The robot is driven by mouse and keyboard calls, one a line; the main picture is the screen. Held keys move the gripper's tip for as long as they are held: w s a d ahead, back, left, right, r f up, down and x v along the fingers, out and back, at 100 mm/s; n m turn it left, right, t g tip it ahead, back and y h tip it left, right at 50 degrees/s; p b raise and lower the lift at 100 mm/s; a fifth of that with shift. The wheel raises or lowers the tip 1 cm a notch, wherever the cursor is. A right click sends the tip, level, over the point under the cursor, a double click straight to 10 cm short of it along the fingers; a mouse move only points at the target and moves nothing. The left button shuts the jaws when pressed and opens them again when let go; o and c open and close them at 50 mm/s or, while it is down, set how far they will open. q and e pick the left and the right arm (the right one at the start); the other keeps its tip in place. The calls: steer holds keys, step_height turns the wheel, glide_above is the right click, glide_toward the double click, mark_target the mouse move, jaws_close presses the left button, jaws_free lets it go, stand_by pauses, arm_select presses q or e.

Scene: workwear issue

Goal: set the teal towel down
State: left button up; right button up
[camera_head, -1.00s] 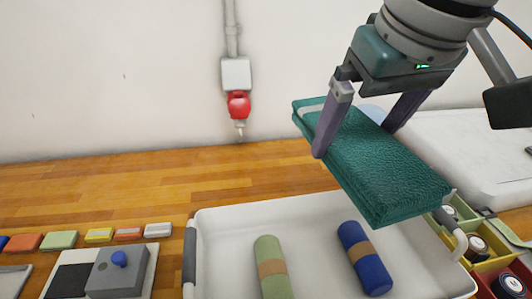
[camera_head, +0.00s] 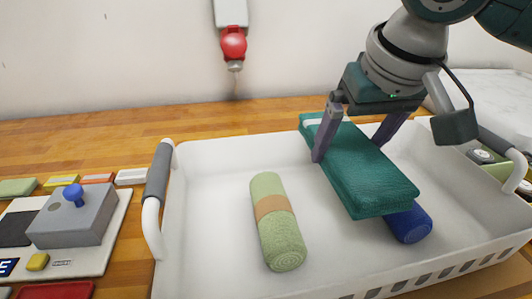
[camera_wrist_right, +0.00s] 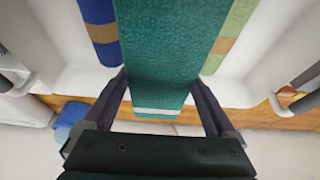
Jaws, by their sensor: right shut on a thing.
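The teal towel (camera_head: 358,170) is folded flat and held in my right gripper (camera_head: 350,145), whose two fingers close on its long sides near the far end. It is over the right part of the white basket (camera_head: 215,165) and partly covers the blue rolled towel (camera_head: 408,226) in the head view. I cannot tell whether it touches anything below. In the right wrist view, the teal towel (camera_wrist_right: 168,50) lies between the fingers (camera_wrist_right: 165,98), with the blue roll (camera_wrist_right: 100,25) and green roll (camera_wrist_right: 232,30) on either side. My left gripper is not in view.
The green rolled towel (camera_head: 275,222) lies in the basket's middle, with clear floor around it. A grey box with a blue knob (camera_head: 73,194) stands left of the basket. A red socket plug (camera_head: 233,43) is on the wall behind.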

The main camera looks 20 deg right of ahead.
glide_above(330, 212)
steer(key=s, duration=0.1)
steer(key=f, duration=0.6)
steer(key=shift+s+a+f+b, duration=0.15)
steer(key=shift+s+f+b, duration=0.05)
steer(key=shift+f+b, duration=0.65)
steer(key=shift+f, duration=1.65)
steer(key=shift+f, duration=0.1)
steer(key=o, duration=1)
steer(key=shift+o, duration=0.2)
